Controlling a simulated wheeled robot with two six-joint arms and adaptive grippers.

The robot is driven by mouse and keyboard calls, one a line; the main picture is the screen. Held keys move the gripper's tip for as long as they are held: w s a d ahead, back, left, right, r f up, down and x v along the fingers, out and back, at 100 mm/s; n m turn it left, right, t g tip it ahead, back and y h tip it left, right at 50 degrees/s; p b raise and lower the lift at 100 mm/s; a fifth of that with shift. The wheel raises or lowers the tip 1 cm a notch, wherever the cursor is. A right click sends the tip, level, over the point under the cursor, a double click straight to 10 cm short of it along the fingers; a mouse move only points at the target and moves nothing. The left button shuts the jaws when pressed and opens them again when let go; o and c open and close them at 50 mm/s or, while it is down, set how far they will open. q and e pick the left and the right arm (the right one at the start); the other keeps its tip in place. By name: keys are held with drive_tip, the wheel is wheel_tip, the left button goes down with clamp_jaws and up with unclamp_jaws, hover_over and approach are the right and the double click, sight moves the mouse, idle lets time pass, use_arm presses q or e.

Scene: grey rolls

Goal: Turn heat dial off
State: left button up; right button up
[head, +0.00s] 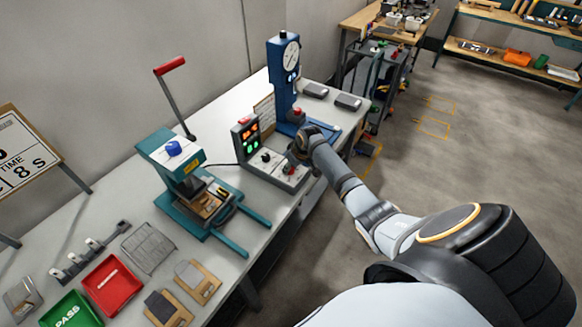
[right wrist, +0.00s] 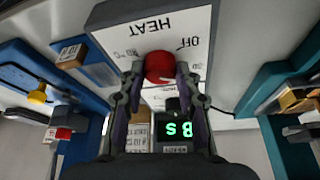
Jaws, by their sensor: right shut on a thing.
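The red heat dial (right wrist: 159,67) sits on a white panel (right wrist: 120,40) marked HEAT and OFF, which appears upside down in the right wrist view. The OFF label (right wrist: 188,43) is just up and right of the dial. My right gripper (right wrist: 159,78) is shut on the dial, with one dark finger on each side of it. In the head view my right gripper (head: 296,158) reaches over the right end of the control box (head: 262,162). The dial's pointer is too small to read surely. My left gripper is not in view.
A lit display (head: 246,135) stands on the control box. A blue gauge stand (head: 282,80) is behind it, and a teal press (head: 172,160) with a red-handled lever (head: 172,88) is to its left. Red (head: 110,286) and green (head: 68,314) trays lie at the front left.

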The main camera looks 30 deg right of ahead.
drive_tip(key=n+y+b, duration=0.1)
drive_tip(key=n, duration=0.1)
drive_tip(key=shift+d+f+n+g, duration=0.1)
drive_tip(key=shift+n+g, duration=0.2)
drive_tip(key=shift+n, duration=0.1)
drive_tip(key=n+y+b, duration=0.1)
drive_tip(key=n, duration=0.1)
drive_tip(key=shift+w+f+n+b, duration=0.1)
drive_tip(key=shift+n+b, duration=0.2)
drive_tip(key=shift+b, duration=0.1)
drive_tip(key=n+g+y+b, duration=0.1)
drive_tip(key=n+b, duration=0.2)
drive_tip(key=n, duration=0.1)
drive_tip(key=shift+d+b, duration=0.1)
drive_tip(key=shift+b, duration=0.25)
drive_tip(key=shift+w+r+n+g+y+b, duration=0.15)
drive_tip(key=shift+n+g+b, duration=0.15)
drive_tip(key=shift+n+b, duration=0.3)
drive_tip(key=shift+s+r+n+g+y+b, duration=0.15)
drive_tip(key=shift+n+g+b, duration=0.15)
drive_tip(key=shift+n+b, duration=0.3)
drive_tip(key=shift+w+f, duration=0.1)
drive_tip(key=o, duration=1.1)
drive_tip(key=shift+o, duration=0.2)
